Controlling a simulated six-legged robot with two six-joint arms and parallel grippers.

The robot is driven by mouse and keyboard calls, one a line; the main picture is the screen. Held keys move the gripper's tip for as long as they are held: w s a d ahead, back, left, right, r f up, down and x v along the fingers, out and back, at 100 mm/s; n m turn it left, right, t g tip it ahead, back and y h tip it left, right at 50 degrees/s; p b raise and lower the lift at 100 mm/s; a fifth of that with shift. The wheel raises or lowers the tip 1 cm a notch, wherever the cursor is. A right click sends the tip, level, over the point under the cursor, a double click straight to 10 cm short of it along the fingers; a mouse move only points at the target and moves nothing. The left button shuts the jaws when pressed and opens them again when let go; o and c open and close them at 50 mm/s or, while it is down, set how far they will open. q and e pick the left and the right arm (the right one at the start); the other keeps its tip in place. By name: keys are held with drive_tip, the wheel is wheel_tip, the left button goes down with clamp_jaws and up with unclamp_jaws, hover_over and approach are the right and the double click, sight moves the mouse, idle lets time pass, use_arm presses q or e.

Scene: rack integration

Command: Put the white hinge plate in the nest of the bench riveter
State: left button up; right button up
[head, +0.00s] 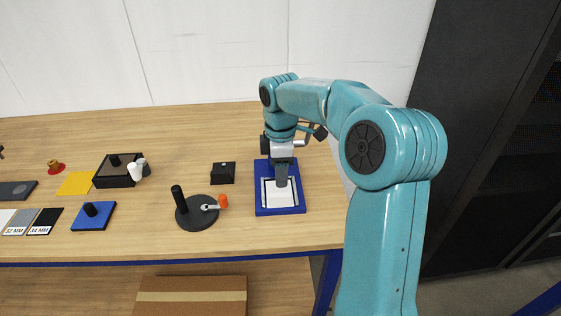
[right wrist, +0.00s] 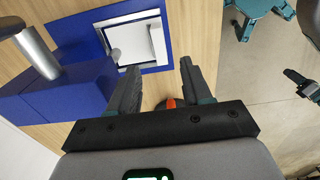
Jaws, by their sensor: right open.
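The bench riveter has a blue base (head: 279,211) near the right end of the bench, with a square nest on top. Its blue body (right wrist: 75,95) and a metal cylinder (right wrist: 38,52) fill the left of the right wrist view. The white hinge plate (head: 282,196) lies flat in the nest area, with dark gaps along its edges; it also shows in the right wrist view (right wrist: 138,42). I cannot tell whether it is fully seated. My right gripper (right wrist: 157,75) is open, its fingers apart with no plate between them, close above the riveter. My left gripper is not identifiable.
A round black stand (head: 196,214) with an upright handle and an orange-ended tool is left of the riveter. A small black box (head: 223,173) is behind it. Further left are a blue block (head: 93,217), a black tray (head: 112,177) and a yellow sheet (head: 76,183).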

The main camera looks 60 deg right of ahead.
wheel_tip(320, 180, up, 3)
drive_tip(key=shift+f, duration=0.1)
idle(0.7)
